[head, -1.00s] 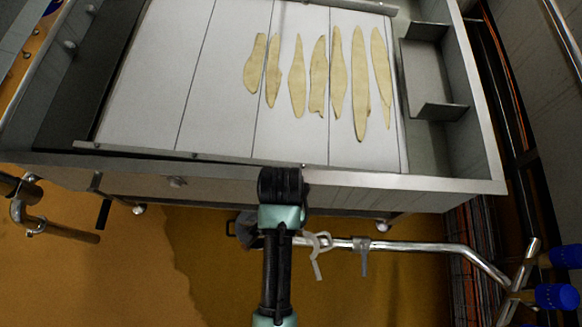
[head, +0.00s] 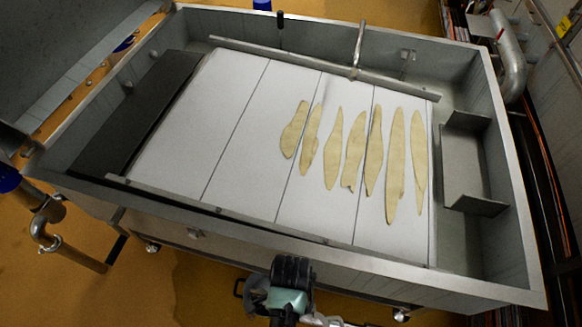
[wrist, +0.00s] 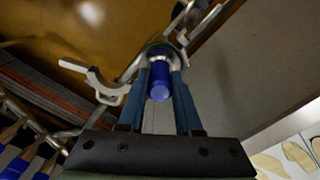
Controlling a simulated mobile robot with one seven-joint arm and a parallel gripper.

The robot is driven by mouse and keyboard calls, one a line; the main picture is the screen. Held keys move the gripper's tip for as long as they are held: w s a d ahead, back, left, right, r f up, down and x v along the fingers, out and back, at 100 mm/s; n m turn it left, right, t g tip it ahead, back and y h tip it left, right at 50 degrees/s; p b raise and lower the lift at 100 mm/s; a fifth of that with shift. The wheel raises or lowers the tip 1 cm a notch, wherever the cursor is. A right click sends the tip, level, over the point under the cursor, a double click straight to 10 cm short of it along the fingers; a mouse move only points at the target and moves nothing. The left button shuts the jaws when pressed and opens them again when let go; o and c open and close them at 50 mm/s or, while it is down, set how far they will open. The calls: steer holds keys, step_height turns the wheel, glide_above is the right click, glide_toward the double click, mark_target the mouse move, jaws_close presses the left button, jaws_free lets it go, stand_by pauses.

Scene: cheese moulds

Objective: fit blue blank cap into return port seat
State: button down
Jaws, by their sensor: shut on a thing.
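The blue blank cap (wrist: 159,82) is between the two blue-grey fingers of my gripper (wrist: 160,68) in the wrist view, and the gripper is shut on it. A pale ring with a dark green edge (wrist: 163,47) shows just beyond the cap. I cannot tell whether it belongs to the cap or to something behind it. In the head view my arm shows at the bottom, in front of the steel vat; the fingers and cap cannot be made out there. I cannot pick out the return port seat for certain in either view.
The steel vat (head: 390,277) fills the head view, with several pale long pieces (head: 395,165) on its white panels. A bent steel pipe (head: 42,235) stands at the left. In the wrist view, a pale hook-shaped bracket (wrist: 95,82) and blue-ended pipes (wrist: 20,165) lie left.

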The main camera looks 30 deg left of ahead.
steer(key=shift+f, duration=0.3)
steer(key=shift+f, duration=0.15)
steer(key=c, duration=0.6)
jaws_free()
